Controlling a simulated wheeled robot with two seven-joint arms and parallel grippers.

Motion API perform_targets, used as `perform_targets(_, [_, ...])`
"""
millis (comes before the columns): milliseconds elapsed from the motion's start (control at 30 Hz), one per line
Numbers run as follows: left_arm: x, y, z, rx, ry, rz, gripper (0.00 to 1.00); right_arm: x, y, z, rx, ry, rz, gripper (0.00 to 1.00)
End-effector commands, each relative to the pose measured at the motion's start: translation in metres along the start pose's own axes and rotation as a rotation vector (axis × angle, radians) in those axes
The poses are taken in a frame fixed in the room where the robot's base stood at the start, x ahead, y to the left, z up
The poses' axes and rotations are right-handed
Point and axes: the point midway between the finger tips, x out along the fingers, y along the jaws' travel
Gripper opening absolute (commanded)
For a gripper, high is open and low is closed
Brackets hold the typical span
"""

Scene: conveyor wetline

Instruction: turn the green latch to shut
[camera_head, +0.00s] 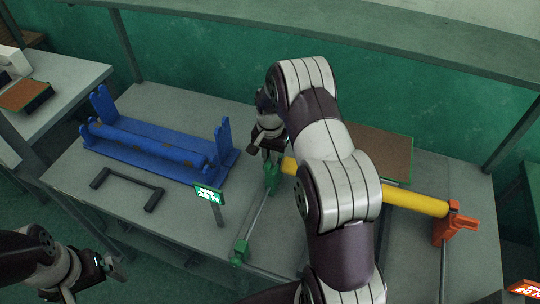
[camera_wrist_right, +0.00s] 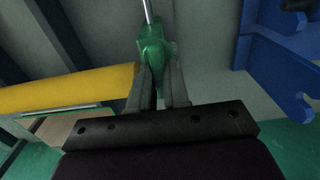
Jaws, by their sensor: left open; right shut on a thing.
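The green latch (camera_head: 271,178) stands at the left end of the yellow roller (camera_head: 415,202). It also shows in the right wrist view (camera_wrist_right: 151,45), with its lower part between the fingers. My right gripper (camera_head: 268,152) reaches down from above and is shut on the green latch; my right arm hides much of the roller. A thin metal rod (camera_head: 258,216) runs from the latch to a green block (camera_head: 240,250) near the table's front. My left gripper (camera_head: 110,268) is open and empty, low at the left, away from the latch.
A blue stand (camera_head: 115,152) with a blue roller is at the table's left. A black handle (camera_head: 127,187) and a small green sign (camera_head: 208,193) are in front. An orange bracket (camera_head: 455,223) holds the roller's right end. A brown panel (camera_head: 375,150) lies behind the roller.

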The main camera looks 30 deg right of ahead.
Motion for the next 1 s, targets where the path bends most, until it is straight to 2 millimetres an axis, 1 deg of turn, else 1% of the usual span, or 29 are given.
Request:
perform_targets(500, [0.0, 0.0, 0.0, 0.0, 0.0, 0.0, 1.0, -0.002, 0.0, -0.001, 0.022, 0.001, -0.002, 0.0])
perform_targets(533, [0.0, 0.0, 0.0, 0.0, 0.0, 0.0, 1.0, -0.002, 0.0, -0.001, 0.022, 0.002, -0.002, 0.23])
perform_targets(600, [0.0, 0.0, 0.0, 0.0, 0.0, 0.0, 1.0, -0.001, 0.0, -0.001, 0.022, 0.001, -0.002, 0.41])
perform_targets(867, [0.001, 0.0, 0.0, 0.0, 0.0, 0.0, 1.0, -0.001, 0.0, 0.0, 0.02, 0.001, -0.001, 0.41])
perform_targets(933, [0.003, 0.0, 0.0, 0.0, 0.0, 0.0, 1.0, -0.004, 0.0, -0.001, 0.02, 0.002, -0.002, 0.41])
perform_targets(1000, [0.007, 0.0, 0.001, 0.0, 0.0, 0.0, 1.0, -0.014, -0.001, -0.002, 0.02, 0.005, -0.004, 0.41])
